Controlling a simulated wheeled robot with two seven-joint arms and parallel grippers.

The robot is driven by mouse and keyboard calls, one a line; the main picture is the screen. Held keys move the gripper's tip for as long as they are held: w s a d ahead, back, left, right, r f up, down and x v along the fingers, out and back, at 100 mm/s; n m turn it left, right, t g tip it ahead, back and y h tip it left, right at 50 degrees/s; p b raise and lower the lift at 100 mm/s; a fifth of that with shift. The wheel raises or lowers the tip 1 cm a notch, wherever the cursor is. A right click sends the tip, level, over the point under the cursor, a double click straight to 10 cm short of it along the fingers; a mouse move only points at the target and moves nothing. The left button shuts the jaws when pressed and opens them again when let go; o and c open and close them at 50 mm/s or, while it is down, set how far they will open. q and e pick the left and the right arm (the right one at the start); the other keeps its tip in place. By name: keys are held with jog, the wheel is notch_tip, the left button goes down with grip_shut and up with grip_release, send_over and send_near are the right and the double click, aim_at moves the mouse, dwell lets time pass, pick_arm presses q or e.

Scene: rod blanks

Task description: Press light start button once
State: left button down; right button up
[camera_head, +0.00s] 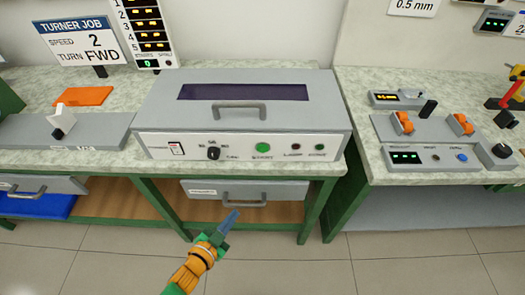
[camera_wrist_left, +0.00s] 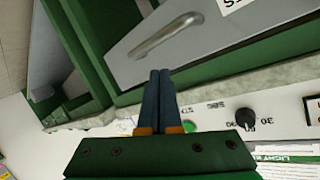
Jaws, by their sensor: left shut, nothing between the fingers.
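The green start button (camera_head: 263,147) sits on the white front panel of a grey box machine (camera_head: 330,118) on the middle bench. It also shows in the left wrist view (camera_wrist_left: 190,126), just beside my fingers. My left gripper (camera_head: 231,219) is shut and empty. In the head view it is in front of the bench, below the panel and close to the drawer, apart from the button. In the left wrist view its blue fingers (camera_wrist_left: 159,95) lie together. My right gripper is in neither view.
A black knob (camera_head: 213,153) and two small dark lamps share the panel. A drawer (camera_head: 246,191) with a grey handle hangs below the bench top. An orange block (camera_head: 97,96) lies at left. Another bench with orange-clamped equipment (camera_head: 430,128) stands at right. The floor in front is clear.

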aim_at(263, 149)
pick_arm(q)
jog(key=d+r+m+h, duration=0.3)
jog(key=d+r+h, duration=0.1)
jog(key=r, duration=0.3)
jog(key=d+r+m+h, duration=0.3)
jog(key=r+m, duration=0.1)
jog(key=r, duration=0.4)
jog(key=shift+d+t+h+b, duration=0.35)
jog(key=shift+t+h, duration=0.05)
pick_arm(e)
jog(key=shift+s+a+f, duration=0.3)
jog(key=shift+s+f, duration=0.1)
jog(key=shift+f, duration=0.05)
pick_arm(q)
jog(key=shift+w+f, duration=0.1)
jog(key=shift+w+b, duration=1.95)
jog(key=shift+w, duration=2.45)
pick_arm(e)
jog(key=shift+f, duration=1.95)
pick_arm(q)
jog(key=shift+w, duration=0.4)
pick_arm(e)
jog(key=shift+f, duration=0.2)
